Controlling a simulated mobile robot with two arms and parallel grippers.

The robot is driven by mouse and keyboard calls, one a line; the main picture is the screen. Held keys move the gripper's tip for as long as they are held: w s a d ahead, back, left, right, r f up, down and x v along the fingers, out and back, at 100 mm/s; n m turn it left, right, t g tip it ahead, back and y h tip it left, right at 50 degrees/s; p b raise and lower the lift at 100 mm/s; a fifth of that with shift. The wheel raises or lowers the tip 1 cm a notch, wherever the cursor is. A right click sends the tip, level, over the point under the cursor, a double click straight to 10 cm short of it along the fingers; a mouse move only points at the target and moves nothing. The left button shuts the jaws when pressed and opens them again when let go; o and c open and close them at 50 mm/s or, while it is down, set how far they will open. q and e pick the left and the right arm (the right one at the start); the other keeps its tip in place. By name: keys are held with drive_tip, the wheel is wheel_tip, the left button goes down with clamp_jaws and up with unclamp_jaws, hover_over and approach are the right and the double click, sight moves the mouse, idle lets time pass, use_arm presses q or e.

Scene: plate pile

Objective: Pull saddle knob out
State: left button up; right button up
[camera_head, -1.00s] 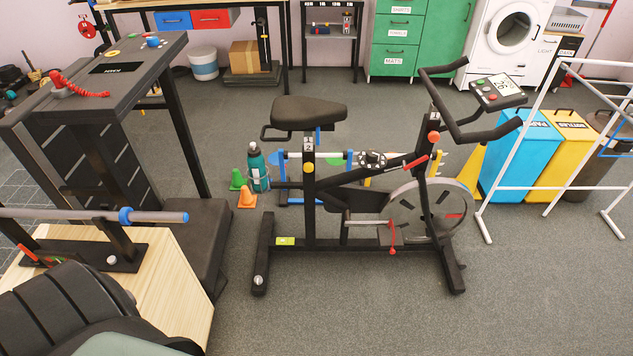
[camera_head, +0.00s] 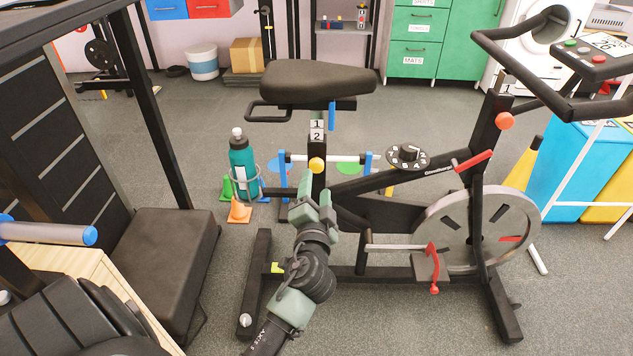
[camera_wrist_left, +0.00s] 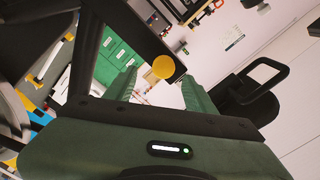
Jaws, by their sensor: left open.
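The yellow saddle knob (camera_head: 317,165) sits on the front of the exercise bike's seat tube, below the saddle (camera_head: 318,80). The post above it carries the marks 1 and 2 (camera_head: 317,130). My left gripper (camera_head: 314,186) is open and empty just below and in front of the knob. In the left wrist view the knob (camera_wrist_left: 163,67) shows between the two green fingers of the left gripper (camera_wrist_left: 158,79), near their tips. It appears apart from both fingers. My right gripper is not in view.
The bike's black dial (camera_head: 408,156), red lever (camera_head: 473,162) and flywheel (camera_head: 480,228) are to the right. A teal bottle (camera_head: 242,165) and an orange cone (camera_head: 239,210) stand to the left. A black padded bench (camera_head: 168,250) is further left.

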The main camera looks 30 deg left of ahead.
sight(317, 168)
use_arm(q)
drive_tip(key=x, duration=0.6)
drive_tip(key=shift+w+a+r, duration=0.3)
drive_tip(key=shift+r, duration=0.05)
drive_tip(key=shift+w+a, duration=0.25)
drive_tip(key=shift+w, duration=0.15)
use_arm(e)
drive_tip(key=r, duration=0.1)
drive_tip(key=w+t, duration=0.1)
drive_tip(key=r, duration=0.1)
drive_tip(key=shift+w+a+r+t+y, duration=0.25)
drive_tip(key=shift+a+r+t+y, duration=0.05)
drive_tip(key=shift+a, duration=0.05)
use_arm(q)
drive_tip(key=shift+c, duration=0.3)
clamp_jaws()
